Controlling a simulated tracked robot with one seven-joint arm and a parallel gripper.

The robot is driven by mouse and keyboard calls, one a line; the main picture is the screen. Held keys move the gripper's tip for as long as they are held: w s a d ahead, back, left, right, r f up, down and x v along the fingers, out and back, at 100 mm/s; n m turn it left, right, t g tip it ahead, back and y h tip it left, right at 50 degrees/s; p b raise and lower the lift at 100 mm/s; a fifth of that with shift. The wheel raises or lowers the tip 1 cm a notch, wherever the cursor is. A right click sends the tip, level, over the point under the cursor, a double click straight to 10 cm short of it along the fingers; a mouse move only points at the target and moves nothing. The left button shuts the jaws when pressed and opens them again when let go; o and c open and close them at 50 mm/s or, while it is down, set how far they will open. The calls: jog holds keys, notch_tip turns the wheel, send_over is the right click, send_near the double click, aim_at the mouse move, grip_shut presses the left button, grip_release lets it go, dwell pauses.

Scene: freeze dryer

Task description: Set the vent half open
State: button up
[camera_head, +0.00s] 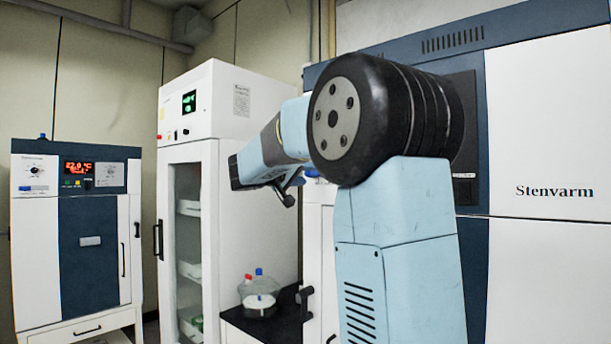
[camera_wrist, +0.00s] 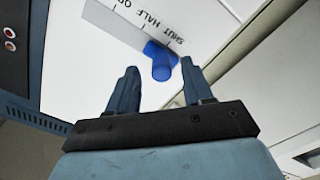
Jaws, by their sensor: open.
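The vent's blue handle (camera_wrist: 162,62) shows in the wrist view on a white panel (camera_wrist: 80,60). The panel has short tick marks and printed words reading SHUT, HALF and a cut-off word beginning with OP, seen upside down. The handle lies nearest the word SHUT; its exact setting I cannot tell. My gripper (camera_wrist: 159,76) is open, with one finger on each side of the handle in the picture. I see no contact, and the remaining depth is unclear.
A large white and navy unit (camera_head: 545,140) marked Stenvarm stands behind my arm. A tall white cabinet (camera_head: 230,110) with a glass door and a smaller unit (camera_head: 90,230) stand left.

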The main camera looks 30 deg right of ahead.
jog(key=shift+x, duration=1.35)
grip_shut()
